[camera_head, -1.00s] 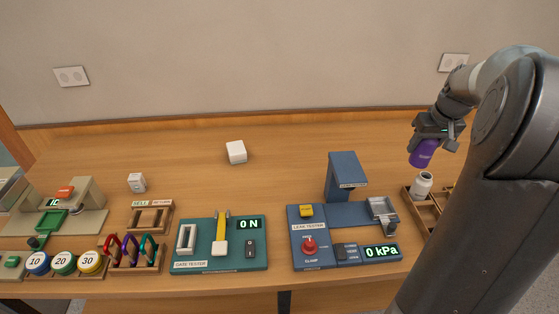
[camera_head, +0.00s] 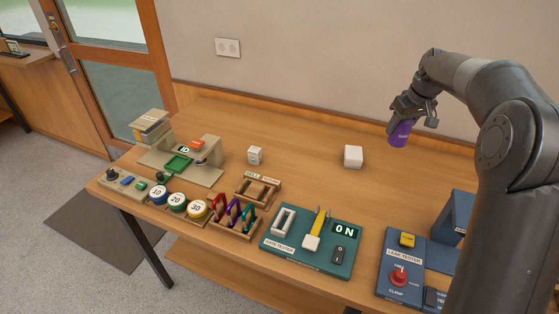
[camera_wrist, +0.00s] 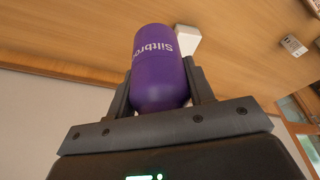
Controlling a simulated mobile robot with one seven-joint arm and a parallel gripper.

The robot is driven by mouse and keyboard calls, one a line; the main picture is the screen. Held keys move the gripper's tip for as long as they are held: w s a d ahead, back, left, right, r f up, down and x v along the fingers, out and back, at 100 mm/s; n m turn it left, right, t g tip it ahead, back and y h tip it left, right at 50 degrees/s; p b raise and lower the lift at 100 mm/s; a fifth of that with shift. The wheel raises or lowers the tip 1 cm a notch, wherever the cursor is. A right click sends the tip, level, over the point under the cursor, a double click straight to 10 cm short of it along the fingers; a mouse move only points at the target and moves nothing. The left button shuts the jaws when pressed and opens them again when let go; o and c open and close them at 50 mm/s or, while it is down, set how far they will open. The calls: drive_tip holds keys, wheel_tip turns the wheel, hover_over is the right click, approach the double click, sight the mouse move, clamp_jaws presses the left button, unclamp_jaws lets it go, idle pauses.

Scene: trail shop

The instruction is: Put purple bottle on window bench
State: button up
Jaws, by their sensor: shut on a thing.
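The purple bottle (camera_head: 400,133) is held in my gripper (camera_head: 408,112), above the back right part of the wooden worktable. In the wrist view the purple bottle (camera_wrist: 160,68) sits between the two fingers of my gripper (camera_wrist: 160,90), with white lettering on its side. The gripper is shut on it and the bottle is clear of the tabletop. I cannot tell which surface is the window bench; a wooden counter (camera_head: 25,62) stands at the far left beside the glazed door.
The worktable (camera_head: 310,160) carries a white cube (camera_head: 353,156), a small white box (camera_head: 254,155), a green gate tester (camera_head: 305,262), a blue leak tester (camera_head: 405,285) and a beige device (camera_head: 185,160). A glazed door (camera_head: 110,60) is at left. Grey floor (camera_head: 60,200) lies open at front left.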

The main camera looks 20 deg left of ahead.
drive_tip(key=s+a+n, duration=0.2)
drive_tip(key=a+n, duration=0.1)
drive_tip(key=a, duration=1.8)
drive_tip(key=shift+g, duration=0.3)
drive_tip(key=shift+s+a+f, duration=0.1)
drive_tip(key=shift+a+f, duration=1.8)
drive_tip(key=shift+f, duration=0.9)
drive_tip(key=shift+a+f, duration=1.85)
drive_tip(key=shift+f, duration=0.95)
drive_tip(key=shift+s+a+f, duration=0.1)
drive_tip(key=shift+a+f, duration=1.8)
drive_tip(key=shift+f, duration=0.9)
drive_tip(key=shift+f, duration=0.15)
drive_tip(key=o, duration=1.1)
drive_tip(key=v, duration=1.2)
drive_tip(key=shift+d, duration=0.25)
